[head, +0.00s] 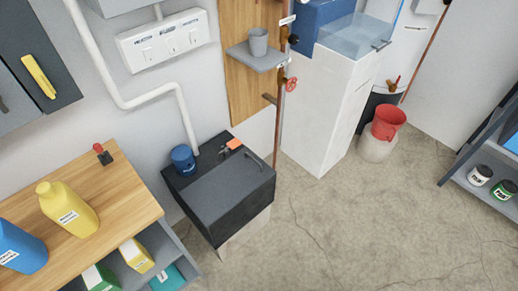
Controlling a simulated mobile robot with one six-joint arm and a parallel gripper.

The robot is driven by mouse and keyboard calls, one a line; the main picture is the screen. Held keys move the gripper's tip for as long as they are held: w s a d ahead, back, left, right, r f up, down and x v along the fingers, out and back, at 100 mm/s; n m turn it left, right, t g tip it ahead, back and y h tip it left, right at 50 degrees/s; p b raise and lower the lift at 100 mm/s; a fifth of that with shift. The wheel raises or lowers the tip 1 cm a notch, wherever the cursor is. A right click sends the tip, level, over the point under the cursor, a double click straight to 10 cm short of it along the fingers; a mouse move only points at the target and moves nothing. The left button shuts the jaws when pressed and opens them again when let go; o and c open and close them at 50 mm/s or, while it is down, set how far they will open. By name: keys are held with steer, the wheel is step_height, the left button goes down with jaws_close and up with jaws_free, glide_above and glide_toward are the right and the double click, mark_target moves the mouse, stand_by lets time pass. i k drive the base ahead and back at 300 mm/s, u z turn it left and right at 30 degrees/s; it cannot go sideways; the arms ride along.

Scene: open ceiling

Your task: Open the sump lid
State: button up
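A dark box (255,203), which looks like the sump, stands on a pale base on the floor at the centre of the head view. Its grey lid (228,186) lies flat over the top and appears closed. A thin dark bar handle shows near the lid's right side. A blue round canister (183,160) sits at the back left of the box top, by a white pipe. A small orange piece (233,144) sits at the back edge beside a dark fitting. My gripper is not in view.
A wooden-topped shelf unit (120,195) with a yellow jug (68,209) and a blue bottle (18,247) stands left. A white cabinet (325,110) stands behind right. A red bucket (388,122) is beyond it. The concrete floor (350,225) right of the box is clear.

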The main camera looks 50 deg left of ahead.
mark_target(213, 195)
steer(key=u, duration=0.1)
steer(key=i, duration=0.7)
steer(key=u, duration=0.8)
steer(key=k, duration=0.3)
steer(key=u, duration=3.35)
